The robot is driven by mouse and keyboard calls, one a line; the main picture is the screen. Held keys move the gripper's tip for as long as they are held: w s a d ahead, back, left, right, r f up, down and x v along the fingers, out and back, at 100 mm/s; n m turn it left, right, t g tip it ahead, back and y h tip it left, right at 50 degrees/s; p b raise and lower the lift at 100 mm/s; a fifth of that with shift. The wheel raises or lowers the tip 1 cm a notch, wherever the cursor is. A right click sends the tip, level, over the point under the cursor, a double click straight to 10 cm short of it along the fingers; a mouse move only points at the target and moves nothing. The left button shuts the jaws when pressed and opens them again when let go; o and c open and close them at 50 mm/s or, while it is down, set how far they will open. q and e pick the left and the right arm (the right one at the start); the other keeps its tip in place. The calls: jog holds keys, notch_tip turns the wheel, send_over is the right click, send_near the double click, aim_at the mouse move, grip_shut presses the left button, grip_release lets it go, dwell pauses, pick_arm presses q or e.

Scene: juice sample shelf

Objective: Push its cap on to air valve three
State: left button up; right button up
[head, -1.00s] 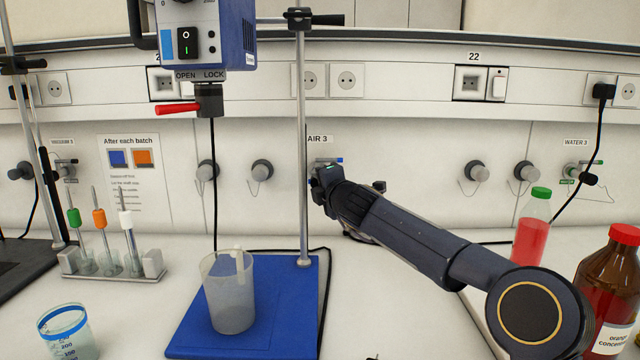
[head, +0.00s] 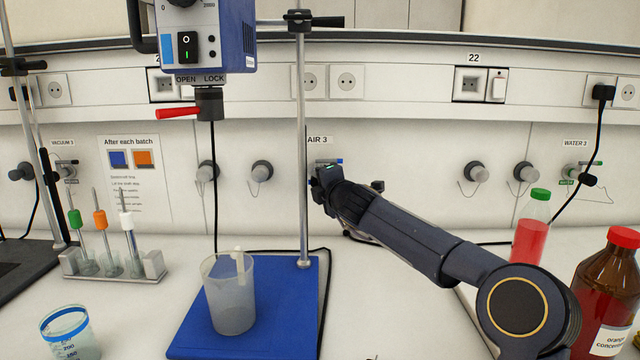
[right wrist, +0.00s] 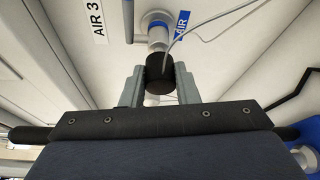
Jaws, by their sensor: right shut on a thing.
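Air valve three (right wrist: 157,32) is a pale wall fitting with a blue part, beside the AIR 3 label (head: 319,140). My right gripper (head: 326,182) is at the wall just below that label. In the right wrist view its two grey fingers (right wrist: 160,88) are shut on the black cap (right wrist: 158,69), one on each side. A thin cord runs from the cap up to the right. The cap is in line with the valve's outlet, close against its end in the picture. I cannot tell whether it is seated. In the head view my gripper hides the cap. My left gripper is not in view.
A stand rod (head: 303,150) rises from a blue base (head: 290,310) left of my right arm, with a beaker (head: 230,295) on it. A red-capped brown bottle (head: 605,290) and a green-capped bottle (head: 531,235) stand at the right. Capped fittings (head: 477,172) line the wall.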

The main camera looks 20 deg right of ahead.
jog(key=shift+w+d+r+p, duration=0.1)
jog(key=shift+w+d+p, duration=0.2)
jog(key=shift+w+p, duration=0.25)
dwell(0.4)
jog(key=o, duration=1.1)
jog(key=shift+s+b, duration=0.3)
jog(key=s+b, duration=0.1)
jog(key=s, duration=0.6)
jog(key=shift+a+r+b, duration=0.25)
jog(key=shift+b, duration=0.05)
